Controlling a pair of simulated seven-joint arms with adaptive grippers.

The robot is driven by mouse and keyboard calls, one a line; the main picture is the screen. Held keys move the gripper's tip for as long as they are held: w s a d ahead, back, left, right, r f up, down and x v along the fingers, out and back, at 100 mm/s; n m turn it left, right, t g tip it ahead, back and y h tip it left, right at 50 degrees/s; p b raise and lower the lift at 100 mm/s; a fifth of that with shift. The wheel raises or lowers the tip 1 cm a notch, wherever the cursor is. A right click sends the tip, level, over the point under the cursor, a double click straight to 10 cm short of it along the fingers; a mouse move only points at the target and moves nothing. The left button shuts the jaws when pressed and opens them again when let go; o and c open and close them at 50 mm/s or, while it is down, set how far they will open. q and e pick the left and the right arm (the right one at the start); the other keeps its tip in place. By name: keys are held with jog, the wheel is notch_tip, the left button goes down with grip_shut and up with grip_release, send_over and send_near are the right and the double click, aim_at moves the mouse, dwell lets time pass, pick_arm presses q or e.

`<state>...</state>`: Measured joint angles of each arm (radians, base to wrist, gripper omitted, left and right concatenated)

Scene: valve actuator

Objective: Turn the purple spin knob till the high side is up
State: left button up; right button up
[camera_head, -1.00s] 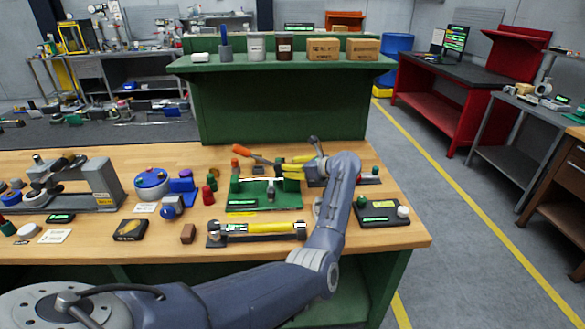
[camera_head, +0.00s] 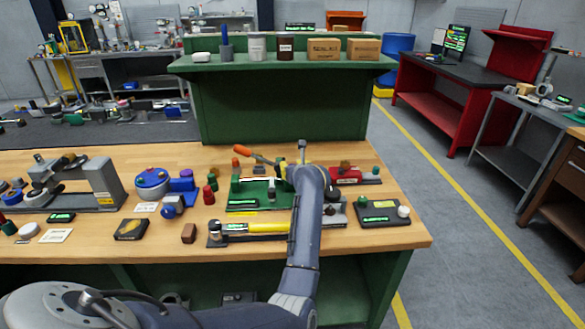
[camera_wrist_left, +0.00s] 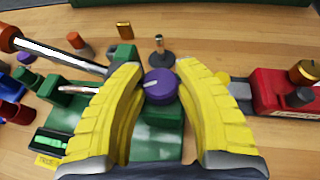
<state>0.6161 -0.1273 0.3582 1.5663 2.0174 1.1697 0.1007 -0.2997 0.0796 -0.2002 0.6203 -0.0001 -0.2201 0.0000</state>
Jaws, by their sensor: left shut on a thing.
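In the head view, only a little yellow of my left gripper (camera_head: 282,171) shows beside my forearm, and the knob is hidden there. Which side of the knob is high cannot be told.
A silver rod with an orange handle (camera_wrist_left: 62,49) slopes close left of the fingers. A red device (camera_wrist_left: 284,91) stands to the right. A small dark post (camera_wrist_left: 159,52) is just beyond the knob.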

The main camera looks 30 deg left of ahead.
pick_arm(q)
jog(key=shift+a+r, duration=0.1)
dwell(0.3)
jog(key=o, duration=1.2)
jog(key=shift+h, duration=0.3)
jog(key=shift+m+t, duration=0.3)
jog(key=shift+v, duration=4)
jog(key=shift+w, duration=0.1)
